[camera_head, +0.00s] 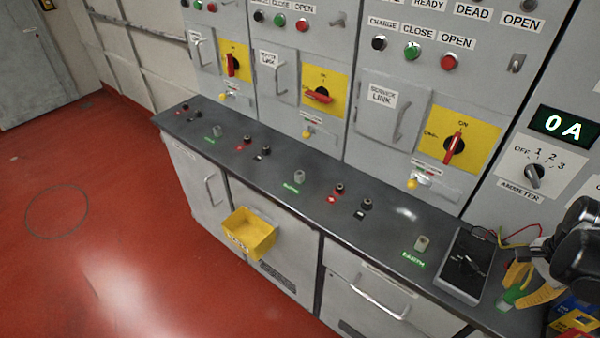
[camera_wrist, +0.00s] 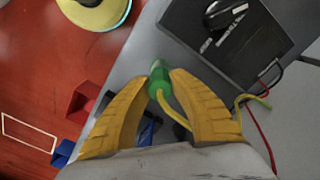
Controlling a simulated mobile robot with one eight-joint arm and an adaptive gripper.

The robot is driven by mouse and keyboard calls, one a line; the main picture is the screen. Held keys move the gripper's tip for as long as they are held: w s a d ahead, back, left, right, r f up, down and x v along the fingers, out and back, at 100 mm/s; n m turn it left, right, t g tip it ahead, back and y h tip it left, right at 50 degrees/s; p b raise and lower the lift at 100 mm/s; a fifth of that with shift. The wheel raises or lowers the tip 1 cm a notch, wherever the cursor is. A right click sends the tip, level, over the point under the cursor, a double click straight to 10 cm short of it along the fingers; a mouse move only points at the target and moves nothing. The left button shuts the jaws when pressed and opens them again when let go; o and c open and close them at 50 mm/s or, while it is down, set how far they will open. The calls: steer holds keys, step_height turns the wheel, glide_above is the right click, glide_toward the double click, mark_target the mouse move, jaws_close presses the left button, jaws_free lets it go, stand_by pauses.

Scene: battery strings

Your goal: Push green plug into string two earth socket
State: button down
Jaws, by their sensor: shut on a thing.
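My gripper (camera_head: 520,278) is at the right end of the dark bench top, with its yellow fingers shut on the green plug (camera_head: 511,294). In the wrist view the plug (camera_wrist: 158,78) sits between the fingertips of my gripper (camera_wrist: 163,82), its green body poking out past them and a yellow-green lead trailing back. Three pale earth sockets stand on the bench, each by a green label: a far one (camera_head: 216,130), a middle one (camera_head: 299,177) and a near one (camera_head: 421,243). The plug is apart from all three. No string numbers are legible.
A dark meter box (camera_head: 462,265) lies beside my gripper, between it and the near earth socket, with red and yellow leads behind. Red (camera_head: 339,188) and black (camera_head: 366,204) terminals stand along the bench. A yellow bin (camera_head: 249,233) hangs on the bench front. Switch panels rise behind.

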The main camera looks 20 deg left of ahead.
steer(key=shift+r+p, duration=0.4)
steer(key=shift+r, duration=0.25)
steer(key=shift+r, duration=0.35)
steer(key=shift+r+p, duration=1.1)
steer(key=shift+r, duration=0.15)
steer(key=shift+r+p, duration=1.75)
steer(key=shift+r, duration=0.7)
